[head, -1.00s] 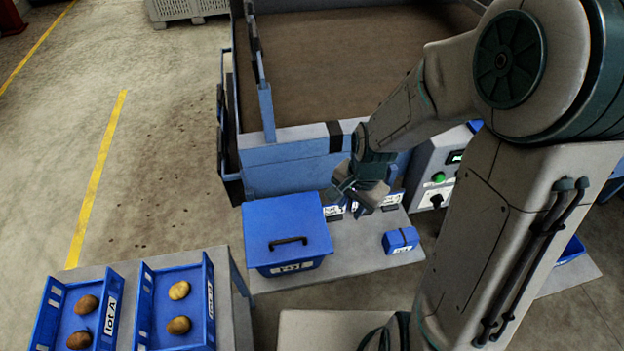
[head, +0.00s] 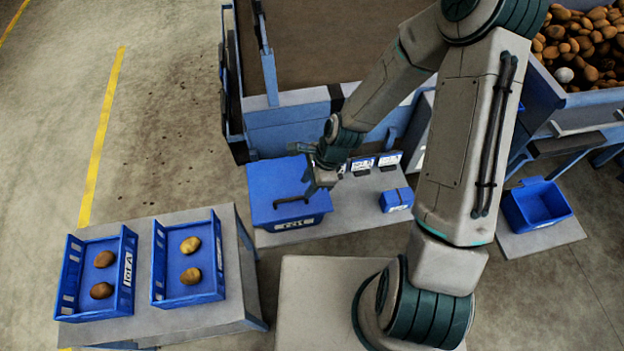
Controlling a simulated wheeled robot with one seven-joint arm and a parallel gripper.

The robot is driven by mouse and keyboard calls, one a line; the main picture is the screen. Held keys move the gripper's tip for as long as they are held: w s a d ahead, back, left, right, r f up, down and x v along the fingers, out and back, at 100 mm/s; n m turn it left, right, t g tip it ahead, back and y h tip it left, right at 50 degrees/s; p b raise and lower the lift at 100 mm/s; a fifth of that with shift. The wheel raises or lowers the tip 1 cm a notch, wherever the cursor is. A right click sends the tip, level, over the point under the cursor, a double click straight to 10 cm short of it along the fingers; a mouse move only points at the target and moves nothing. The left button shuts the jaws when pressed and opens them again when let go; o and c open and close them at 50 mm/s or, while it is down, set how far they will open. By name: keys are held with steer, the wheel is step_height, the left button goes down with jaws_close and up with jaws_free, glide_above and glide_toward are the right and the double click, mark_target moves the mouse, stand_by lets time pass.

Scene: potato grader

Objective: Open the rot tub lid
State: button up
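The rot tub is a blue box (head: 290,236) with a white label on its front, standing on the grey platform. Its blue lid (head: 272,180) lies flat and shut on top. A black bar handle (head: 292,201) sits near the lid's front edge. My gripper (head: 307,167) is over the right part of the lid, with its fingers spread apart and nothing between them. One finger is close to the handle's right end; I cannot tell whether it touches. My gripper hides the lid's back right corner.
A small blue box (head: 396,200) and several labelled cards (head: 362,164) are on the platform right of the tub. Two blue trays (head: 126,270) (head: 217,262) with potatoes stand on a table at left. The grader's blue wall (head: 288,128) rises behind. An empty blue bin (head: 537,206) is at right.

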mark_target(300, 197)
steer(key=shift+b+x, duration=2.9)
steer(key=shift+x, duration=0.95)
jaws_close()
